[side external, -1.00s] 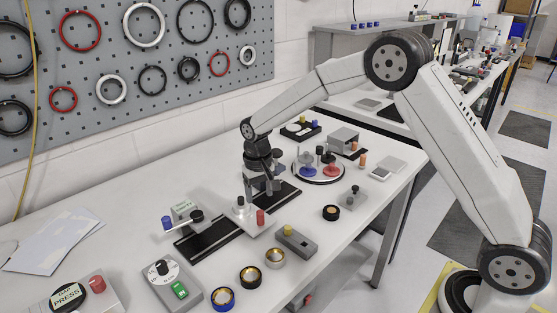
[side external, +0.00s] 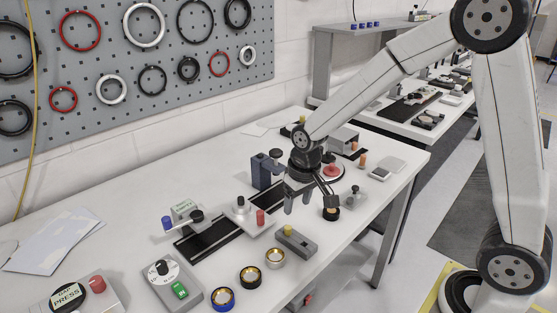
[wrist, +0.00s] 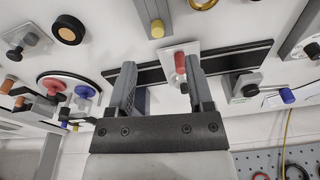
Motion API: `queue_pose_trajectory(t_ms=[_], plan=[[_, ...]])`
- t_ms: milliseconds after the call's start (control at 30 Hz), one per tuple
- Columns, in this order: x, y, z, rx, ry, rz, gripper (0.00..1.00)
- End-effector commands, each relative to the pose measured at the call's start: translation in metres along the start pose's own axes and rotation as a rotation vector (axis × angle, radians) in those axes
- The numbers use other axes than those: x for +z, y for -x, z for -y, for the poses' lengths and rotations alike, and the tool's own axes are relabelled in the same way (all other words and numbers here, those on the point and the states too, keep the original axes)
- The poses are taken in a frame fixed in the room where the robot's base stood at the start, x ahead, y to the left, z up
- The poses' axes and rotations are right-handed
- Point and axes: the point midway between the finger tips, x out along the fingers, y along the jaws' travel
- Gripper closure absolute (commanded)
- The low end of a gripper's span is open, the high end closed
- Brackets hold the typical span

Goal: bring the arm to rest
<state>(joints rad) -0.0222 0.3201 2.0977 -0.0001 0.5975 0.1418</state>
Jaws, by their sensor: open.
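My gripper (side external: 311,203) is open and empty above the table, right of the mirror fixture's black rail (side external: 210,243). Its two fingers point down, apart, and nothing is between them. In the wrist view my gripper (wrist: 160,70) also shows open. Beyond its fingers there, a light plate with a red knob (wrist: 180,62) sits on the black rail. A dark blue-grey upright block (side external: 262,172) stands behind the rail, left of my gripper. My wrist partly hides the round tray with the red part (side external: 332,170).
A black ring (side external: 331,214) lies close to the gripper's right finger. A grey block with a yellow knob (side external: 296,240) and several rings lie in front. A dial box (side external: 170,281) stands at the front left. The air above the table's left half is clear.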

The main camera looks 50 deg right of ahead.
Motion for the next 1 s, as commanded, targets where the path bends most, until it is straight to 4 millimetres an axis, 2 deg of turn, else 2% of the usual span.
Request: queue_pose_trajectory(t_ms=[33, 300, 500, 667, 1000], plan=[[0.013, 0.004, -0.003, -0.001, 0.011, -0.012, 0.33], [0.075, 0.010, -0.016, -0.004, 0.079, -0.071, 0.33], [0.105, 0.011, -0.021, -0.004, 0.110, -0.099, 0.33], [0.114, 0.010, -0.023, -0.003, 0.119, -0.106, 0.33], [0.114, 0.010, -0.023, -0.004, 0.120, -0.106, 0.33]])
